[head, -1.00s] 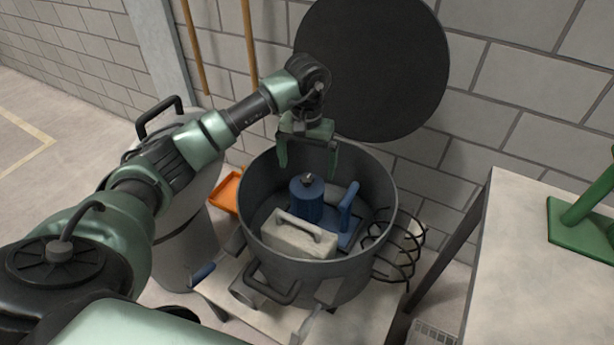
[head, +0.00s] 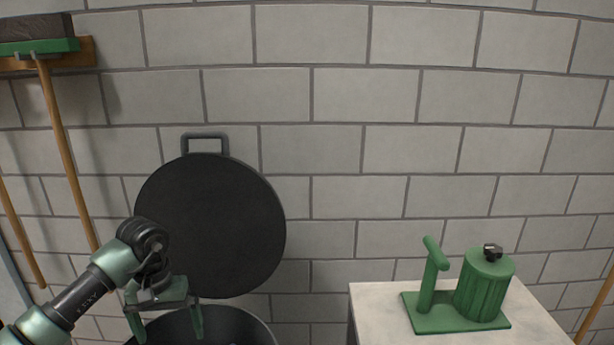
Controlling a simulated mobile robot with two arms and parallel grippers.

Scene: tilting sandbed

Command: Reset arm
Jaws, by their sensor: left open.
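My left arm comes in from the lower left of the head view. Its gripper (head: 168,333) points down, with its two green fingers spread apart and nothing between them. It is over the dark round pot (head: 232,322), whose rim shows at the bottom edge. The inside of the pot is almost wholly cut off by the picture's edge. My right arm is not in view.
A black round lid (head: 215,225) with a handle stands upright behind the pot, against the block wall (head: 420,130). At right, a pale table (head: 375,310) bears a green fixture (head: 460,318) with a post and a ribbed cylinder. A broom (head: 58,125) hangs at left.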

